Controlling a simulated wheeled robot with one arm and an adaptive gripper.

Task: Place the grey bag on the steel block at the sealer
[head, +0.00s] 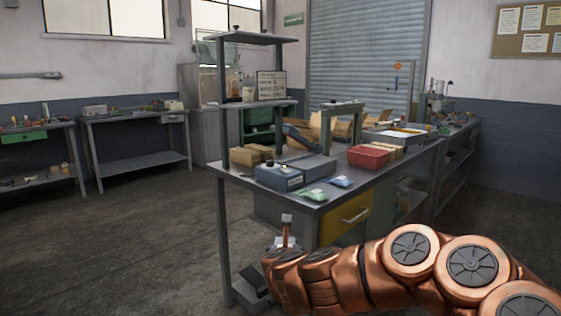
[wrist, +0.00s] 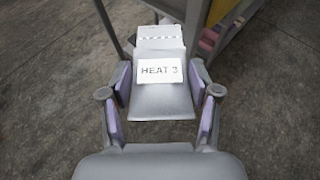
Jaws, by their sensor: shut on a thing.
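The grey bag (wrist: 162,100) is between the fingers of my gripper (wrist: 161,84) in the wrist view, with a white label reading "HEAT 3". My gripper is shut on it. In the head view, my gripper is low, beside the near table leg and below the tabletop; the bag cannot be made out clearly there. A blue box-shaped machine (head: 278,178), which looks like the sealer, stands on the near end of the workbench (head: 262,194). A plain grey block (head: 308,166) sits right behind and beside it, apparently the steel block.
A green packet (head: 314,196) and a blue packet (head: 340,181) lie by the front edge. A red bin (head: 368,156), cardboard boxes (head: 245,156) and a grey tray (head: 400,134) stand further back. A shelf post (head: 224,100) rises at the left corner. The floor leftward is clear.

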